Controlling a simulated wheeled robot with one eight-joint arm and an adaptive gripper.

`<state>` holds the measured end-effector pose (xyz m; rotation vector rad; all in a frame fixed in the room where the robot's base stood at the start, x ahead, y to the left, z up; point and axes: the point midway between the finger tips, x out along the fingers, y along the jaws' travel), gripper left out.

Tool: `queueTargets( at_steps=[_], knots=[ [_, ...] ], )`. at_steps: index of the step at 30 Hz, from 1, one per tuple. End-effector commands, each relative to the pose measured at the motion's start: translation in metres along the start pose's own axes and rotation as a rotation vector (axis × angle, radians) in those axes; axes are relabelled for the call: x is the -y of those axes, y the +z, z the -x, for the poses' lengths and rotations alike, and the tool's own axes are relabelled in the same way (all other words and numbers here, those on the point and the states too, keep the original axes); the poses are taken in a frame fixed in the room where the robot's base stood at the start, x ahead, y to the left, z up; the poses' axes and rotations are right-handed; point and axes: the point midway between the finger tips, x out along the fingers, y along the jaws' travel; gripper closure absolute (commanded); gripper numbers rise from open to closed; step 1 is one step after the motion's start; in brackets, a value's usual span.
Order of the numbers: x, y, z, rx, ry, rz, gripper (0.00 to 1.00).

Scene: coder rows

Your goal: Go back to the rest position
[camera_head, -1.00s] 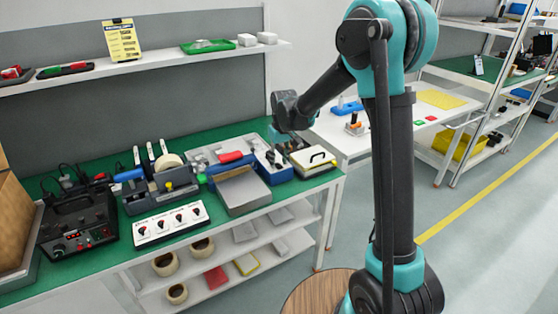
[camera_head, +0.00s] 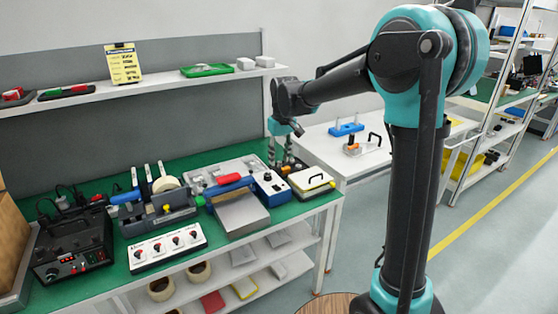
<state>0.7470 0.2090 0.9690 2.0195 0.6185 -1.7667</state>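My gripper (camera_head: 281,160) hangs from my raised arm, teal at its top with dark fingers pointing down. It is above the right end of the green-topped workbench (camera_head: 110,262), near the blue-fronted box (camera_head: 271,187) and the white panel with a black handle (camera_head: 313,179). Its two fingers look apart, with a gap between them and nothing visible in it. The fingertips are small in this view, and the exact clearance to the things behind them is hard to judge.
A black control box (camera_head: 72,247), a white switch panel (camera_head: 166,246) and a grey holder (camera_head: 160,212) stand on the bench. A wall shelf (camera_head: 150,87) runs above it. A white side table (camera_head: 335,160) bears a blue part. The floor at the right is clear.

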Motion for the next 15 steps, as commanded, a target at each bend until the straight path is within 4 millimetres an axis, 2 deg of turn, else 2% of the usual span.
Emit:
queueTargets(
  at_steps=[5,8,11,14,15],
  knots=[
    [0.0,0.001,0.0,0.0,0.0,-0.001,0.63],
    [-0.006,0.009,-0.001,-0.005,0.003,-0.016,0.63],
    [-0.02,0.036,-0.004,-0.021,0.012,-0.06,0.63],
    [-0.04,0.079,-0.01,-0.048,0.027,-0.131,0.63],
    [-0.047,0.099,-0.013,-0.062,0.034,-0.164,0.63]
  ],
)
